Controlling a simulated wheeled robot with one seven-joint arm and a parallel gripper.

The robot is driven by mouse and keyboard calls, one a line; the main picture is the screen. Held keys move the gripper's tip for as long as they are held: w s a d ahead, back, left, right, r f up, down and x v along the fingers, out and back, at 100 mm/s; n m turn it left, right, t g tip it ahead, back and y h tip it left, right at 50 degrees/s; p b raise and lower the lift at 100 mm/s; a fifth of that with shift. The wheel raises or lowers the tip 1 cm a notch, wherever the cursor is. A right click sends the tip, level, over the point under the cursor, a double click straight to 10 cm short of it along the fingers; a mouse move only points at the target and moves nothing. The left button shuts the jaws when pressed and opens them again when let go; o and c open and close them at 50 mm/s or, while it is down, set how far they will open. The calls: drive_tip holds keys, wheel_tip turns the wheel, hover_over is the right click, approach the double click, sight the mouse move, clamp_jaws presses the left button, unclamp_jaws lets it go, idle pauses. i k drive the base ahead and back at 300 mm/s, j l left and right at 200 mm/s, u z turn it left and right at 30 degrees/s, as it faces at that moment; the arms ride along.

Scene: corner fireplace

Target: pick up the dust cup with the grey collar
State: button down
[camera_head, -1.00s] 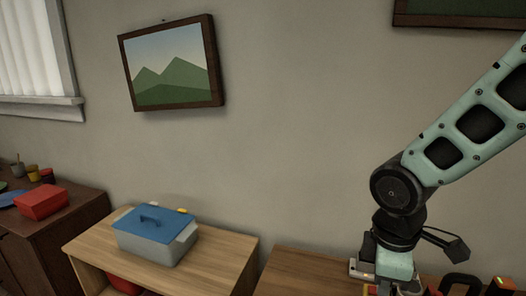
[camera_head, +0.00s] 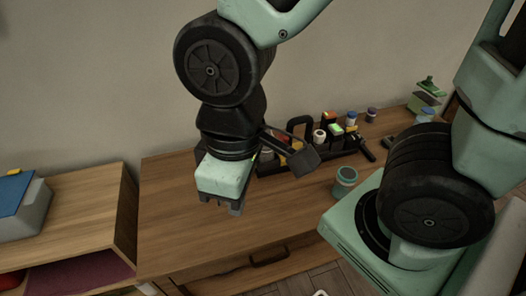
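A small green cup with a greyish upper band (camera_head: 345,179) stands upright on the wooden desk, right of my gripper; it may be the dust cup, but the collar is too small to be sure. Another small bluish cup (camera_head: 425,115) stands farther right at the back, partly hidden by my arm. My gripper (camera_head: 223,203) points down above the middle of the desk, left of the green cup and apart from it. No object shows between its short dark fingers, and their gap is unclear.
A black caddy (camera_head: 315,158) with several small items stands behind the green cup. A green-handled item (camera_head: 427,88) and small jars (camera_head: 351,119) are at the back right. The desk (camera_head: 180,225) is clear at left. A lower shelf unit (camera_head: 75,205) holds a blue-lidded box (camera_head: 20,208).

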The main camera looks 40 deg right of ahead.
sight(266, 155)
drive_tip(key=k+z, duration=0.15)
drive_tip(key=k, duration=0.5)
drive_tip(key=j+z, duration=0.1)
drive_tip(key=z, duration=0.3)
drive_tip(key=i+j+z, duration=0.1)
drive_tip(key=z, duration=0.25)
drive_tip(key=j+z, duration=0.25)
drive_tip(key=z, duration=0.15)
drive_tip(key=i+j, duration=0.1)
drive_tip(key=j, duration=2)
drive_tip(key=i+j, duration=0.15)
drive_tip(key=j, duration=0.9)
